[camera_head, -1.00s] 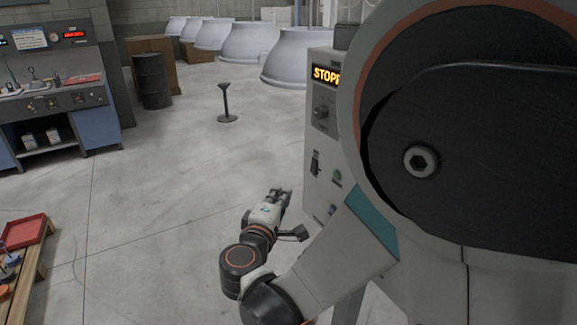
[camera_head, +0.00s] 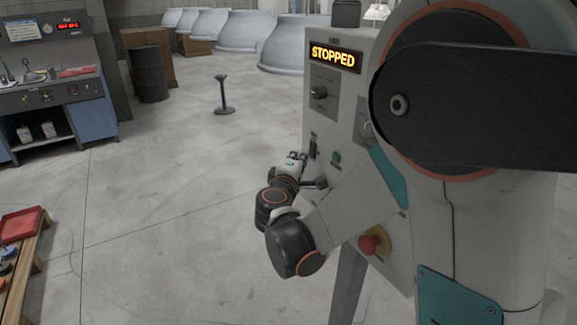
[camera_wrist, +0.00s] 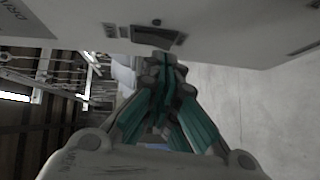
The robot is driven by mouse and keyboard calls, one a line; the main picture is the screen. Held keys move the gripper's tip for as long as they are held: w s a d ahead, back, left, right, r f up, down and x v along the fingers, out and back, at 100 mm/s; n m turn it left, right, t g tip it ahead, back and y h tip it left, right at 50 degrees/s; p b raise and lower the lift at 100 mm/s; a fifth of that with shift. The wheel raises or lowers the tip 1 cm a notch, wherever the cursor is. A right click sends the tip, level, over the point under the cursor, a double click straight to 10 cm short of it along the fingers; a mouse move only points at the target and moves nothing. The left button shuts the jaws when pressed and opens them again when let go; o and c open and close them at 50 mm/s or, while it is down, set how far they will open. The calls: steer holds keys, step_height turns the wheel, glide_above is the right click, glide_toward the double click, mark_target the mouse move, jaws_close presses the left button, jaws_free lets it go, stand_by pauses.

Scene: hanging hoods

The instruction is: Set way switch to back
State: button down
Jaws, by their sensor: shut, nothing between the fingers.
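A grey control panel (camera_head: 345,95) stands right of centre in the head view. A small black switch (camera_head: 313,147) sits low on its left part; I cannot read its label or setting. A dark rocker-like switch (camera_wrist: 157,38) also shows in the wrist view, on the panel face just beyond my fingertips. My gripper (camera_head: 293,159) is at the panel's left side, a little below and left of the black switch. In the wrist view my gripper (camera_wrist: 165,70) has its teal-sided fingers together and empty, close to the panel. Whether they touch it is unclear.
My arm covers the panel's right part. Floor to the left is clear around a black post (camera_head: 223,95).

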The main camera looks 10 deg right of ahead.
steer(key=shift+w+d, duration=0.1)
steer(key=shift+d, duration=0.2)
steer(key=shift+w+d+f+b, duration=0.1)
steer(key=shift+d+f+b, duration=0.25)
steer(key=shift+d, duration=0.1)
steer(key=shift+a+r, duration=0.1)
steer(key=shift+a, duration=0.15)
